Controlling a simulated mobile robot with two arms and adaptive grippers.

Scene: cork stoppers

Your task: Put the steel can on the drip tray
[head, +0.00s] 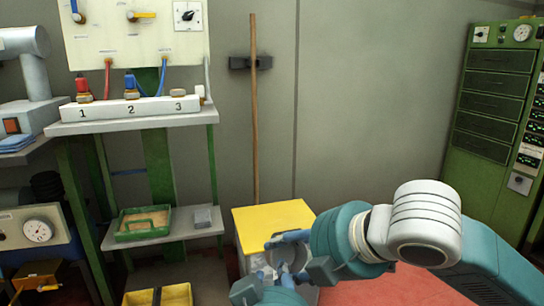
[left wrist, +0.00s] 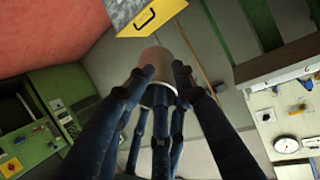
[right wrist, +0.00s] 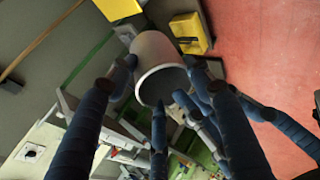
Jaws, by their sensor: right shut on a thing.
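The steel can, a plain grey cylinder, shows between the fingers in the left wrist view (left wrist: 158,62) and in the right wrist view (right wrist: 158,50). My right gripper (head: 292,256) is shut on it, with fingers on both sides of its wall. My left gripper (head: 270,284) is the lower one and has its fingers around the same can; whether they press on it I cannot tell. In the head view the can is mostly hidden by the grippers. A shallow green tray (head: 121,236) with a tan inside, seemingly the drip tray, sits on the shelf at the left.
A yellow-topped cabinet (head: 262,220) stands behind the grippers. A grey block (head: 203,217) lies right of the green tray on the shelf. A yellow bin (head: 160,297) is below. A numbered stand with valves (head: 132,109) is above.

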